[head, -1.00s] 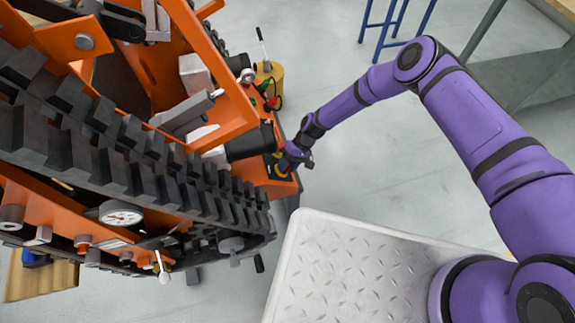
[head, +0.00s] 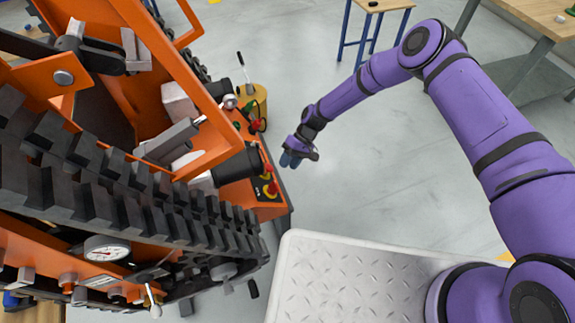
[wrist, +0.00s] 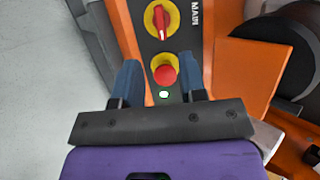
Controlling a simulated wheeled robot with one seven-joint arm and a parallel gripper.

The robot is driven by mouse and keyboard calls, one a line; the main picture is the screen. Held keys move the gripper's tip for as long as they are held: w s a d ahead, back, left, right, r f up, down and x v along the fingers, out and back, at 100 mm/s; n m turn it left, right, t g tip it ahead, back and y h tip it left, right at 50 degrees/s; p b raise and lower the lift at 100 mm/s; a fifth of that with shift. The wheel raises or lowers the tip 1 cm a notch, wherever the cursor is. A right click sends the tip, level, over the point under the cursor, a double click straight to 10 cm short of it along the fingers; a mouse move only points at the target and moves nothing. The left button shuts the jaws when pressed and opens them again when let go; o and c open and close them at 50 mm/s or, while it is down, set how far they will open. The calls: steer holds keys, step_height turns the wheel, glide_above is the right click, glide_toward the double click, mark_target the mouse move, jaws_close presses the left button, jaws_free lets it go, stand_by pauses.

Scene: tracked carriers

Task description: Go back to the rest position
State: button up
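My gripper (head: 287,160) hangs at the end of my purple arm, to the right of the orange tracked carrier (head: 215,65) and apart from its control panel (head: 268,208). In the wrist view my gripper (wrist: 160,75) has its two blue fingers spread with nothing held between them. Past the fingers, the panel shows a red rotary switch (wrist: 161,19) on a yellow plate beside the word MAIN. A red push button (wrist: 165,75) on a yellow plate appears between the fingers, with a small lit white lamp (wrist: 164,95) below it.
The carrier's black track (head: 110,190) and a pressure gauge (head: 106,248) fill the left side. A yellow canister (head: 256,98) stands behind the panel. A blue-legged stool (head: 375,8) and a workbench (head: 535,22) stand at the back. The grey floor right of the panel is clear.

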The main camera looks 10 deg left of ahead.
stand_by(0.4)
